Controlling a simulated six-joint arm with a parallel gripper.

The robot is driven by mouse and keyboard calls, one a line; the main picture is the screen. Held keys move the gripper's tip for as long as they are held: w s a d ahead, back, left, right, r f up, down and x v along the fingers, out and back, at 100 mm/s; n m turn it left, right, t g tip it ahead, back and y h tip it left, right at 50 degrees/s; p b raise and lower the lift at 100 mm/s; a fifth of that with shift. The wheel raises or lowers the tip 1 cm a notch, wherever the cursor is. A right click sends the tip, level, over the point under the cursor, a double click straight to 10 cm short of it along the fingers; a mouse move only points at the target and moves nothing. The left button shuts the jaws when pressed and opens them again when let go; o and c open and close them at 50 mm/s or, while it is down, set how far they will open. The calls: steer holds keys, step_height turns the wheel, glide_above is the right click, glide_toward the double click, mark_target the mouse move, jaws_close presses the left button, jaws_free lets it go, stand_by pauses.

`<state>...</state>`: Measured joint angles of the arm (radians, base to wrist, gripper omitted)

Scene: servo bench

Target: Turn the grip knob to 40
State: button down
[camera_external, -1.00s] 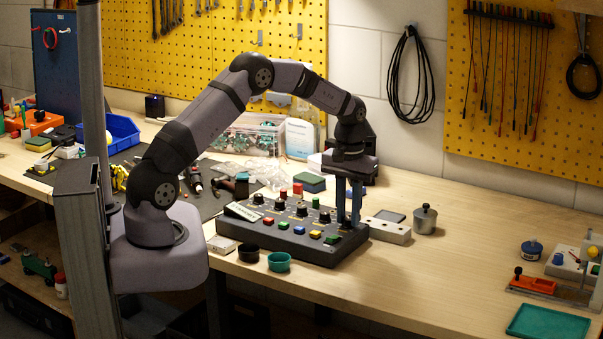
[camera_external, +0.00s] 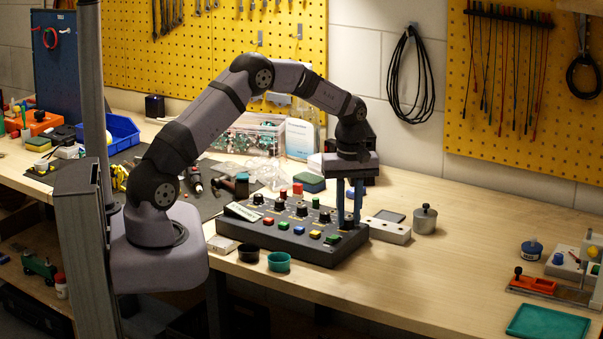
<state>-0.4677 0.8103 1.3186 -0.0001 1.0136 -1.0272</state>
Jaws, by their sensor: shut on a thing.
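A dark control panel (camera_external: 290,247) sits on the wooden bench, with a row of black knobs and a row of coloured buttons in front of them. My gripper (camera_external: 349,221) points straight down over the panel's right end. Its two blue-grey fingers are shut on the knob at the right end of the row. The knob labels and the dial reading are too small to read.
A grey block (camera_external: 390,230) and a metal pot with a lid (camera_external: 425,219) stand close to the panel's right. A black cup (camera_external: 248,253) and a teal cup (camera_external: 279,262) stand in front. A blue-green box (camera_external: 309,182) lies behind. The bench's right middle is clear.

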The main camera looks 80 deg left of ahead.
mark_target(349, 219)
stand_by(0.4)
steer(key=c, duration=1.6)
jaws_free()
steer(key=shift+o, duration=0.2)
steer(key=shift+r, duration=0.15)
steer(key=shift+r+b, duration=1.2)
steer(key=shift+r, duration=2.35)
steer(key=s+d+f+m, duration=0.2)
steer(key=s+d+m, duration=0.6)
steer(key=s+d, duration=0.3)
steer(key=s+d+f+m, duration=0.3)
steer(key=s+d+m, duration=0.6)
steer(key=s+d, duration=0.3)
steer(key=shift+s+d+f, duration=0.15)
steer(key=shift+s, duration=0.35)
